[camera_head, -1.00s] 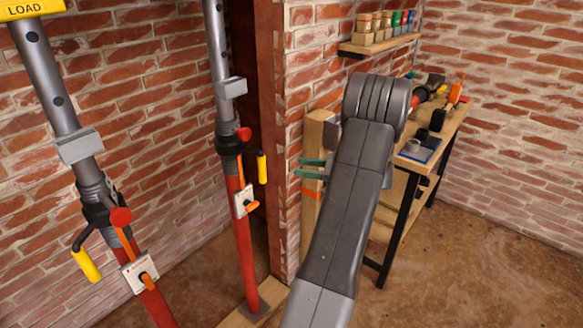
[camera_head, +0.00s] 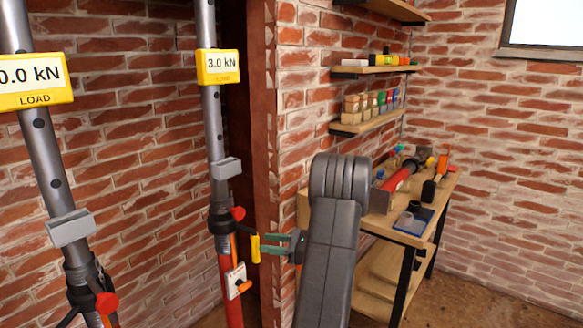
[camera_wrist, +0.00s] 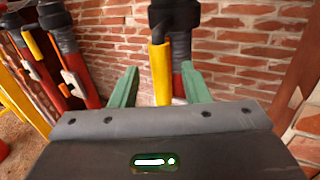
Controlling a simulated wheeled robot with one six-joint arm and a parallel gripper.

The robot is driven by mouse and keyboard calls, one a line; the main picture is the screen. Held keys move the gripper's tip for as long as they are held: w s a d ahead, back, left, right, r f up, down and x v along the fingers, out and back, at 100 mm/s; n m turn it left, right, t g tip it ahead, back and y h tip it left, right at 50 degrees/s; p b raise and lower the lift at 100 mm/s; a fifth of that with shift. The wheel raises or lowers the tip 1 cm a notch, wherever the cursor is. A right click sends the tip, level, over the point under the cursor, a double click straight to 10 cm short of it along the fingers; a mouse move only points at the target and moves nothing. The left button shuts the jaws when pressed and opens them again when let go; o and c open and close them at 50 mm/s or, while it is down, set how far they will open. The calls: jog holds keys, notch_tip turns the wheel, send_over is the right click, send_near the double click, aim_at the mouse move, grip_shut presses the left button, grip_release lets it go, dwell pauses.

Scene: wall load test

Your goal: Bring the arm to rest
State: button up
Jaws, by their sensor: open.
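My gripper (camera_head: 268,246) has green fingers and is open, pointing left toward the nearer-to-wall steel prop (camera_head: 232,300) in the head view. Its fingertips are close to the prop's yellow handle (camera_head: 255,248). In the wrist view my gripper (camera_wrist: 160,85) has its two fingers apart, with the yellow handle (camera_wrist: 161,73) showing between them in the picture. I cannot tell whether they touch it. My dark grey arm hides part of the bench and the wall behind it.
A yellow load display (camera_head: 218,67) on that prop reads 3.0 kN. A second prop (camera_head: 45,160) at left has a display (camera_head: 35,82) ending in 0.0 kN, cut by the edge. A workbench (camera_head: 405,238) with tools stands at right, under wall shelves (camera_head: 370,124). Brick walls surround.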

aim_at(258, 242)
jog(key=a, duration=0.3)
jog(key=w+a, duration=0.1)
jog(key=a, duration=0.1)
jog(key=shift+a, duration=0.1)
jog(key=shift+s, duration=0.15)
jog(key=shift+s+a, duration=0.1)
